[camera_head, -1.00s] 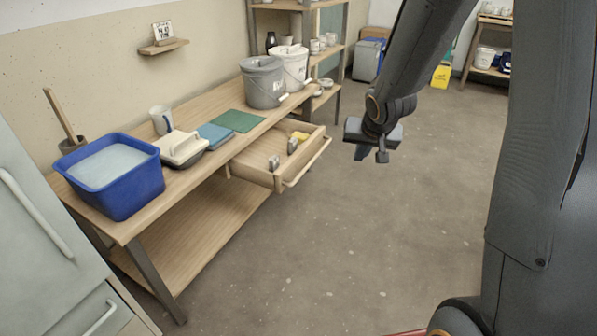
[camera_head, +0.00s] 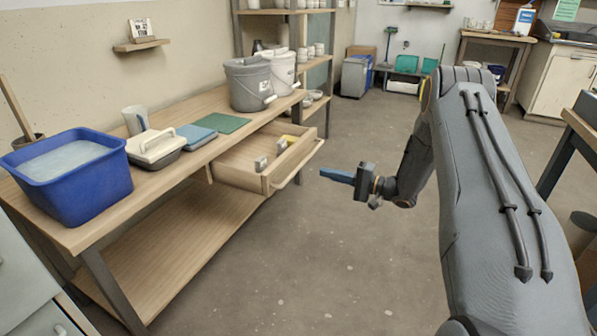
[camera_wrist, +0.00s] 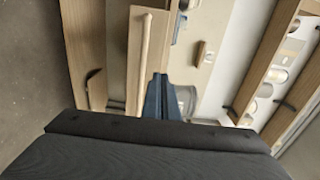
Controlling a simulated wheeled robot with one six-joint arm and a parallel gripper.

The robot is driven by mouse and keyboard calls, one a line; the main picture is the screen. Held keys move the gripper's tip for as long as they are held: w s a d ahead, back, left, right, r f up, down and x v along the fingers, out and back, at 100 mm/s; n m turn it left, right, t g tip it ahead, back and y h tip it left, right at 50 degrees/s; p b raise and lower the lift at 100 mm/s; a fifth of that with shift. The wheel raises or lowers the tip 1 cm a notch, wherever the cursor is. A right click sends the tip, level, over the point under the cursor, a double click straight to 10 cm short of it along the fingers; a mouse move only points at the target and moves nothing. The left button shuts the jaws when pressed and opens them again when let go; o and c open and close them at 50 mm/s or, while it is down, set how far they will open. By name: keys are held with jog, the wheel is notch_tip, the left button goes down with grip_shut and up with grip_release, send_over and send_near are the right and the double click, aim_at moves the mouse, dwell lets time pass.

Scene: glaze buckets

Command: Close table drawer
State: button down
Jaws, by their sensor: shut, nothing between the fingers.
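The table drawer (camera_head: 238,177) is pulled out from the long side of the wooden table (camera_head: 165,205), with a bar handle (camera_head: 296,165) along its front. A few small grey items and a yellow one lie in it. My gripper (camera_head: 324,173) is shut and empty, to the right of the drawer front and apart from it, with blue fingers pointing towards it. In the wrist view, the shut fingers (camera_wrist: 159,78) appear beside the pale drawer handle (camera_wrist: 145,50), partly covering the view behind.
A shelf rack (camera_head: 322,75) stands behind the table. The floor (camera_head: 330,265) in front is clear.

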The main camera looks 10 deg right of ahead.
aim_at(283, 162)
jog(key=b+x, duration=0.1)
jog(key=x, duration=1.3)
